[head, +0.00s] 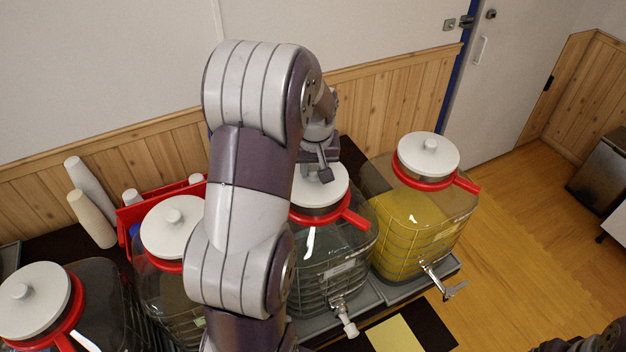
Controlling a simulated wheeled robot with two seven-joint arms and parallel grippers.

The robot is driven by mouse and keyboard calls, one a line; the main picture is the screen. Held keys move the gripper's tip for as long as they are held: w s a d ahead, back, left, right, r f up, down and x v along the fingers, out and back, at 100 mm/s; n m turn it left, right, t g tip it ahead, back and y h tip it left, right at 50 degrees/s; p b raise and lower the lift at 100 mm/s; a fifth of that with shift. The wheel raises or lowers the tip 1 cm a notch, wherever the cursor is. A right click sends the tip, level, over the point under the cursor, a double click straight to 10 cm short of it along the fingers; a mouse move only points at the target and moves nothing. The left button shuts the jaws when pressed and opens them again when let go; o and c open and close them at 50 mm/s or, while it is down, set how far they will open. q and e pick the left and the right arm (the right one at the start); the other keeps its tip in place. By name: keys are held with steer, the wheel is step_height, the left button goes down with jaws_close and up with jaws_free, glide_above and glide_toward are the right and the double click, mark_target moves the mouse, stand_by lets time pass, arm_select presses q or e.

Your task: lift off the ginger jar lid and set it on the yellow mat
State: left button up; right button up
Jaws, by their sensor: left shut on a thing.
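Several clear jars with white knobbed lids, red collars and taps stand in a row; I cannot read their labels, so I cannot tell by name which is the ginger one. My left gripper (326,174) is shut at the top of the white lid (328,192) on the jar (330,255) with grey-looking contents. The knob is hidden by the fingers. The lid sits over the jar's neck; I cannot tell whether it is slightly raised. The yellow mat (393,336) lies in front at the bottom edge, partly cut off. My right gripper is not seen.
A jar with yellow contents (425,225) stands close on the right, its tap jutting forward. Another lidded jar (165,275) is on the left, partly behind my arm. White cups (92,215) and a red caddy (127,218) stand at the back left, near the wall.

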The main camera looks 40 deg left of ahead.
mark_target(314, 169)
arm_select(q)
steer(key=shift+r+p, duration=2.15)
steer(key=shift+r, duration=0.85)
steer(key=shift+f, duration=0.1)
